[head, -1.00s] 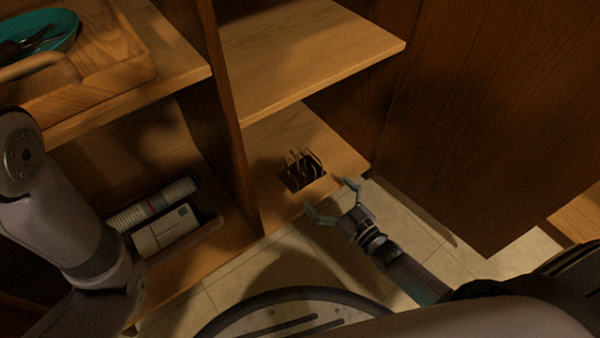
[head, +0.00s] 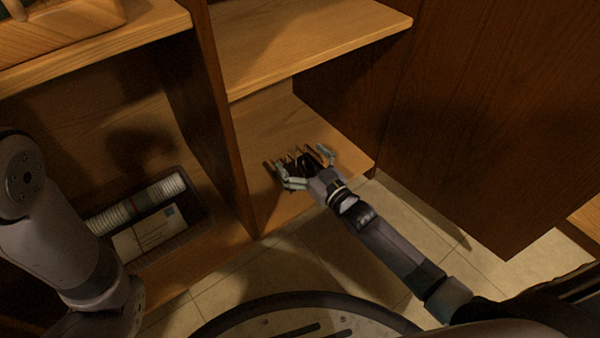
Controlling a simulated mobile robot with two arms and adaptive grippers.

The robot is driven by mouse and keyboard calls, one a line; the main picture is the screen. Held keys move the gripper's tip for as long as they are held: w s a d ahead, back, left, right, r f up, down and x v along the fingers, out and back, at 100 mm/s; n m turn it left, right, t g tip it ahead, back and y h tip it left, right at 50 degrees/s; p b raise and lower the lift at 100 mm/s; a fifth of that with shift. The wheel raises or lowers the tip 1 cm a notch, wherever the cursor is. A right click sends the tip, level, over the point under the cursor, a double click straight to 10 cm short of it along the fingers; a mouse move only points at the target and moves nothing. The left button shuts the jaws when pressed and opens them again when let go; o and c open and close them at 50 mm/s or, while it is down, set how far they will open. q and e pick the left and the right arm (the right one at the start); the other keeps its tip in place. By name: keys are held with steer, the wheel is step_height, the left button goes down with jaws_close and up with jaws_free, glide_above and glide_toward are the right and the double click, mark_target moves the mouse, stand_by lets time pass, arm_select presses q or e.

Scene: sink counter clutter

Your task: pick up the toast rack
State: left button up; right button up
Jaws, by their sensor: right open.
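The toast rack (head: 293,160) is a small dark rack with thin upright wires, standing on the lower shelf near its front. My right gripper (head: 305,165) is open at the rack, with one finger on its left side and the other on its right side. The gripper's palm and fingers hide much of the rack, and I cannot tell whether the fingers touch it. My left arm shows at the left edge, but its gripper is out of the picture.
An upper shelf (head: 310,40) overhangs the back of the lower shelf (head: 265,115). A vertical divider (head: 215,120) stands left of the rack. A dark bin (head: 205,225) with a rolled item and an envelope (head: 148,233) lies in the left compartment. A wooden panel (head: 480,120) stands at right.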

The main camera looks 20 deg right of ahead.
steer(key=shift+c, duration=0.4)
steer(key=shift+r, duration=0.1)
steer(key=c, duration=1.4)
steer(key=shift+r, duration=0.1)
steer(key=shift+c, duration=0.2)
